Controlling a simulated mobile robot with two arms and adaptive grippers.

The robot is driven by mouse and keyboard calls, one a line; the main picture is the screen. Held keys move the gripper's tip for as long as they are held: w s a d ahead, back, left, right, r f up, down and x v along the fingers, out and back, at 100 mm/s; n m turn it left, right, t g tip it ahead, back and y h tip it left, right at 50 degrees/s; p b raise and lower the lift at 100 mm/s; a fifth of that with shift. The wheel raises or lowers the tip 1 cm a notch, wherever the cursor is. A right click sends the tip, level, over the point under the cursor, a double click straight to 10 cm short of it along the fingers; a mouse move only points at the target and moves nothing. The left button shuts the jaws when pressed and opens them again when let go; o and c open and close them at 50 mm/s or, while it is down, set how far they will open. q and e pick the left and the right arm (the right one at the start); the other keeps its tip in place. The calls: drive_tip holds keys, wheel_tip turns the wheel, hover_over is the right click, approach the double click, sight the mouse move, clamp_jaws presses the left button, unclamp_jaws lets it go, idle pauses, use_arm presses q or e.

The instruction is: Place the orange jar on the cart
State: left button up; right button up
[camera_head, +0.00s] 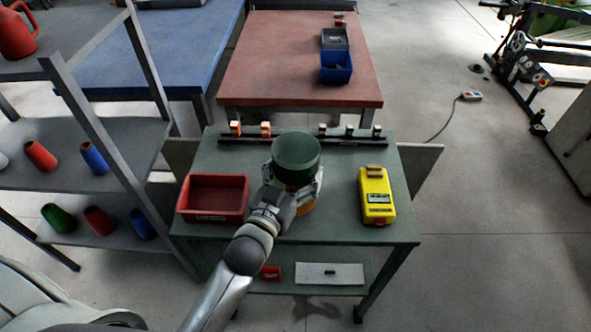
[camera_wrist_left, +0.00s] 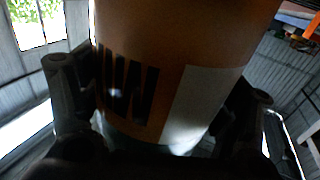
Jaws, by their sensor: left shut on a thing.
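The orange jar (camera_head: 296,155) has a dark green lid and is over the middle of the green cart (camera_head: 340,229) in the head view. Its lid faces up, and a little of its orange body shows below my gripper. My left gripper (camera_head: 293,190) is shut around the jar. In the left wrist view the orange jar (camera_wrist_left: 160,60), with dark stripes and a pale label, fills the space between the two fingers of my left gripper (camera_wrist_left: 160,115). The jar's base is hidden, so I cannot tell if it touches the cart top. My right gripper is not in view.
A red tray (camera_head: 213,217) is left on the cart top, and a yellow device (camera_head: 375,197) is right. A rack with small blocks (camera_head: 350,140) runs along the back edge. A shelf with cones (camera_head: 75,140) stands left. A red-topped table (camera_head: 290,85) is behind.

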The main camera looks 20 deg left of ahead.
use_arm(q)
drive_tip(key=o, duration=1.1)
drive_tip(key=shift+f, duration=0.1)
drive_tip(key=shift+c, duration=0.2)
drive_tip(key=s, duration=0.3)
drive_tip(key=s+b, duration=0.1)
drive_tip(key=s, duration=0.2)
drive_tip(key=s+a, duration=0.1)
drive_tip(key=s, duration=0.3)
drive_tip(key=shift+a+b, duration=0.1)
drive_tip(key=shift+b, duration=0.2)
drive_tip(key=shift+s+a, duration=0.1)
drive_tip(key=shift+s, duration=0.85)
